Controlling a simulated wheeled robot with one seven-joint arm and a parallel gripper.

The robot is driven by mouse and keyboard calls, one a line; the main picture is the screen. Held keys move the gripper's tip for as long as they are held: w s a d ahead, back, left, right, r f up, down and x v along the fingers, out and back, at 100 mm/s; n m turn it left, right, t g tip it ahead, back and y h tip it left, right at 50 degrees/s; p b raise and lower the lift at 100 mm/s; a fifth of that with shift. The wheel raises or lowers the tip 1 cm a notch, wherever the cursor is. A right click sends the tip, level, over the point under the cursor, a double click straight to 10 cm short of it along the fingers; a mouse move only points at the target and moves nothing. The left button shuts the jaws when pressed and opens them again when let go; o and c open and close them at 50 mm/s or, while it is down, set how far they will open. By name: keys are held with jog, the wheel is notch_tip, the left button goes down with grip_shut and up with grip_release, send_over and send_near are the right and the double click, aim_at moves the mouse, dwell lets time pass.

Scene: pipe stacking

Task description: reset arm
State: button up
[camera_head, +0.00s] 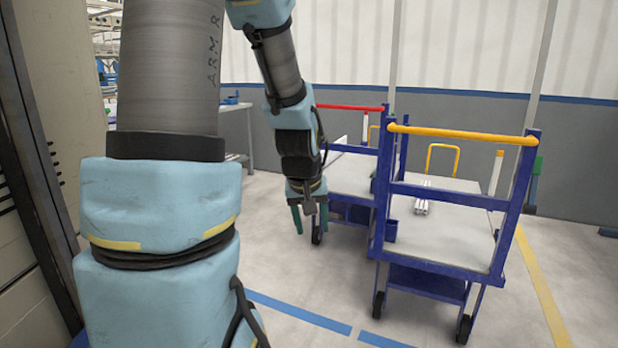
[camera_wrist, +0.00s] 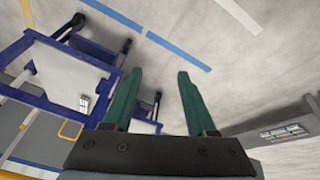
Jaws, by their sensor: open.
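My gripper (camera_head: 309,219) hangs pointing down in the head view, left of the nearer blue cart (camera_head: 458,216). Its green fingers show in the wrist view (camera_wrist: 156,95), spread apart with nothing between them. The gripper is open and empty, with floor behind it. My arm is bent, its large blue and grey links filling the left of the head view. Several pale pipes (camera_head: 422,205) lie on the nearer cart's top; they also show small in the wrist view (camera_wrist: 84,103).
A second cart with a red handle (camera_head: 348,107) stands behind the nearer one, whose handle is yellow (camera_head: 465,135). A grey table (camera_head: 236,107) stands by the back wall. A dark-framed cabinet (camera_head: 30,150) is at far left. The floor at front right is clear.

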jog(key=s+a+f+m+g+y, duration=0.1)
jog(key=s+a+g, duration=0.1)
jog(key=s+a, duration=0.6)
notch_tip(320, 180, up, 15)
jog(key=s+p, duration=0.2)
jog(key=p, duration=1.3)
jog(key=shift+d, duration=0.3)
